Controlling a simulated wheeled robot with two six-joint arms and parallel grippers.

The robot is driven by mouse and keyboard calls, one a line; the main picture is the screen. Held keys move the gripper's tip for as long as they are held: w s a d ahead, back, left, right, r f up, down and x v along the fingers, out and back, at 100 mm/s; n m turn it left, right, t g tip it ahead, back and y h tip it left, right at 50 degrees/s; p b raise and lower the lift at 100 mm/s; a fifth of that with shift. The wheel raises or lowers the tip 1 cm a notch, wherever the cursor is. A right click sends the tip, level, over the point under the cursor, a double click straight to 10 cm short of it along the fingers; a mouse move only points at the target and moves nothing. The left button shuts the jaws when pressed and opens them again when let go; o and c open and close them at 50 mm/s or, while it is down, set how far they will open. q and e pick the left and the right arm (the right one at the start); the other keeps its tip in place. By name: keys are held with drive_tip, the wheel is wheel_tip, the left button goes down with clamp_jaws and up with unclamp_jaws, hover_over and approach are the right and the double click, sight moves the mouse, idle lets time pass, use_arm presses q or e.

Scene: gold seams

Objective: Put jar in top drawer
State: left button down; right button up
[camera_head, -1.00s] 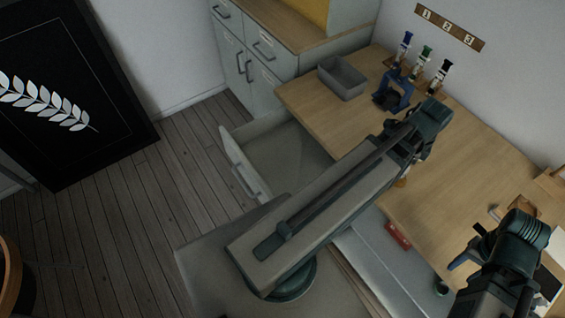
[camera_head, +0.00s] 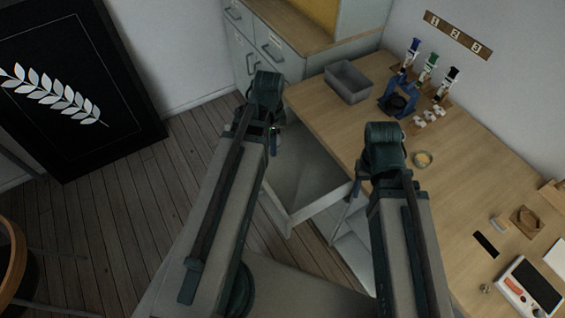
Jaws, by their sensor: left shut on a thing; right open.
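My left gripper (camera_head: 272,135) is above the far left part of an open drawer (camera_head: 303,172) under the desk. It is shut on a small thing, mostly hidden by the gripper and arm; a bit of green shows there. I cannot tell for sure whether this is the jar. No jar shows clearly elsewhere.
On the desk (camera_head: 470,185) are a grey bin (camera_head: 348,81), a blue stand (camera_head: 398,97), several upright bottles, white pieces (camera_head: 428,118), a small round dish (camera_head: 423,159) and a tablet-like device (camera_head: 530,287). A cabinet (camera_head: 262,45) stands behind the drawer.

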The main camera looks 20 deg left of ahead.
use_arm(q)
wheel_tip(320, 180, down, 5)
drive_tip(key=w+d+b, duration=0.2)
drive_tip(key=w+b, duration=0.1)
drive_tip(key=b, duration=1)
hover_over(303, 174)
wheel_tip(303, 174, down, 8)
wheel_tip(303, 174, down, 10)
drive_tip(key=b, duration=0.9)
drive_tip(key=shift+b, duration=0.4)
drive_tip(key=shift+r, duration=0.15)
